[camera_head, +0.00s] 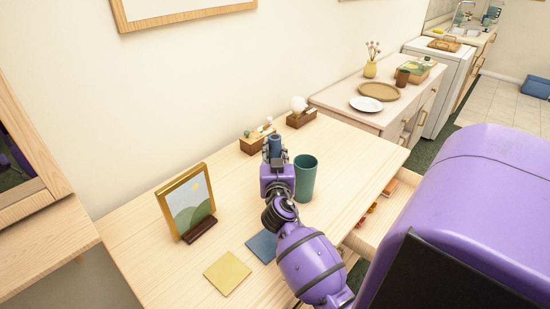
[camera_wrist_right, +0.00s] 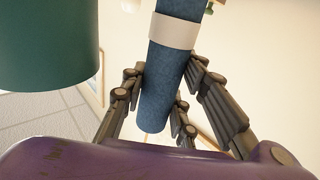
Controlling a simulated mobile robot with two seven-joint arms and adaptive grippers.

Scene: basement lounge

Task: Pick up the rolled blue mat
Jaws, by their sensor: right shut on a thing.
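The rolled blue mat (camera_wrist_right: 160,90) has a pale band around it and lies between the fingers of my right gripper (camera_wrist_right: 166,76) in the wrist view. The fingers are shut on it, and one end of the roll shows free between them. In the head view, the top of the mat (camera_head: 275,145) shows at the tip of my right gripper (camera_head: 275,160), over the wooden desk (camera_head: 345,157). The gripper hides the rest of it. I cannot tell how far it is above the desk. My left gripper is not in view.
A green cup (camera_head: 306,178) stands close to the right of the gripper. A picture frame (camera_head: 187,203) stands at left; small wooden holders (camera_head: 302,118) are behind. A yellow square (camera_head: 227,273) and blue square (camera_head: 263,246) lie in front. A drawer (camera_head: 385,215) is open at right.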

